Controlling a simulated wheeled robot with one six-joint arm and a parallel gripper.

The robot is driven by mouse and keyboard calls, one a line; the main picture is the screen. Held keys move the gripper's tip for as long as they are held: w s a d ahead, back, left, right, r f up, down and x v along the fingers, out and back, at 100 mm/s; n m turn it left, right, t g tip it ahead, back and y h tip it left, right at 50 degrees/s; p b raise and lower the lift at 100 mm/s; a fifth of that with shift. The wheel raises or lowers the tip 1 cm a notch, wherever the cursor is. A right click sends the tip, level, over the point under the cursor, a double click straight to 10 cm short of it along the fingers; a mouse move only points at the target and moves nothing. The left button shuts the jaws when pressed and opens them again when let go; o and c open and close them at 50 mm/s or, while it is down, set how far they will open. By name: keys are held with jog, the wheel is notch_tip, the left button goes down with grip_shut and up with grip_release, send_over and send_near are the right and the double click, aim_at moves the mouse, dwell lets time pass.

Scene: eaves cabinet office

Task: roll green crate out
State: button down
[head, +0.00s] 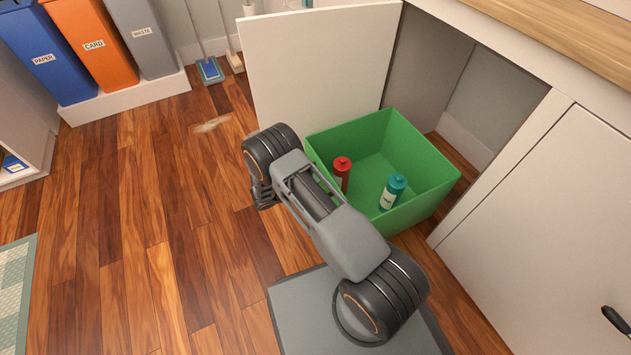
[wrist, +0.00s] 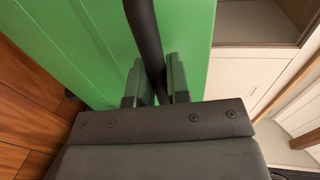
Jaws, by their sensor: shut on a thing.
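The green crate (head: 437,190) stands at the cabinet opening, partly out over the wooden floor. Inside it stand a red bottle (head: 342,174) and a teal bottle (head: 392,192). In the wrist view the crate's green wall (wrist: 80,45) fills the upper left and middle. My gripper (wrist: 155,82) is shut on a dark bar-shaped handle (wrist: 144,30) in front of that wall. How the handle joins the crate is hidden. In the head view my arm covers the crate's near left side, and the fingertips cannot be made out.
An open white cabinet door (head: 310,60) stands behind the crate's left side. A closed cabinet door (head: 545,210) is at right. Paper, card and waste bins (head: 92,48) stand at the back left. The wooden floor (head: 130,220) at left is clear.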

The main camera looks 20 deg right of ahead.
jog(key=c, duration=1.1)
grip_release()
jog(key=shift+a, duration=0.15)
jog(key=p+v, duration=0.3)
jog(key=v, duration=1)
jog(key=shift+a+r, duration=0.15)
jog(key=shift+a, duration=0.15)
jog(key=shift+s+d, duration=0.1)
